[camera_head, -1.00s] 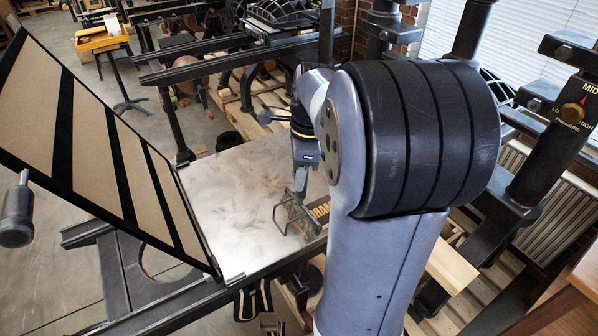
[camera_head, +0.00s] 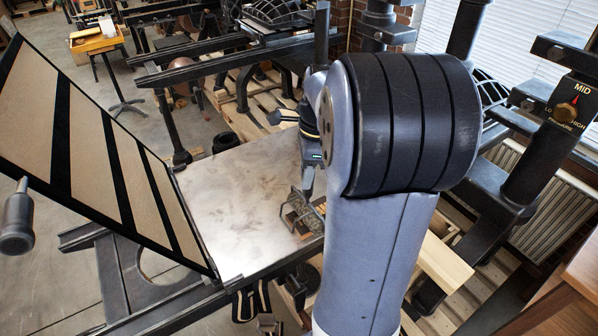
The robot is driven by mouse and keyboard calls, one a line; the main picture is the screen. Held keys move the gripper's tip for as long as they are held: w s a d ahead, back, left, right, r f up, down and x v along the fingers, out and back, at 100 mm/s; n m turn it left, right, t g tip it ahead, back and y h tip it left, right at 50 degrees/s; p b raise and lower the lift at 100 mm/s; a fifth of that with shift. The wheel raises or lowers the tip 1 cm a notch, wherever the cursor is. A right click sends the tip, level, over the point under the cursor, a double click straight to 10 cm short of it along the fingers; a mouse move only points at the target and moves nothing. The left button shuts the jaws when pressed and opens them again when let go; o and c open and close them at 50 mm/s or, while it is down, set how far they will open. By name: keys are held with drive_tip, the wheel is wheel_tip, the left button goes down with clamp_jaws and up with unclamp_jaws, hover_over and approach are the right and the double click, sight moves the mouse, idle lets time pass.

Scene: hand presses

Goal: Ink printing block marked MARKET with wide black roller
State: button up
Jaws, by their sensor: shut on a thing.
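My gripper (camera_head: 307,185) reaches down over the right side of the bright metal press bed (camera_head: 225,205), mostly hidden behind my arm. It is shut on what appears to be the roller, whose bent metal frame (camera_head: 284,212) shows just below the jaws. The roller's drum cannot be made out clearly. A sliver of the wooden printing block (camera_head: 321,207) shows right of the frame, at the edge of my arm. Its lettering cannot be read now. I cannot tell whether the roller touches the block.
A raised hinged frame (camera_head: 85,141) with dark bars stands along the bed's left edge. A yellow-topped stand (camera_head: 98,42) is at the back left. A press column with a MID dial (camera_head: 568,107) stands at right. The bed's left and middle are clear.

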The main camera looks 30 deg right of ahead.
drive_tip(key=shift+d+p, duration=1.6)
drive_tip(key=shift+d, duration=2.1)
drive_tip(key=shift+a, duration=3.5)
drive_tip(key=shift+r+p, duration=0.15)
drive_tip(key=shift+p, duration=0.7)
drive_tip(key=shift+d, duration=3.5)
drive_tip(key=a, duration=1)
drive_tip(key=shift+a, duration=0.15)
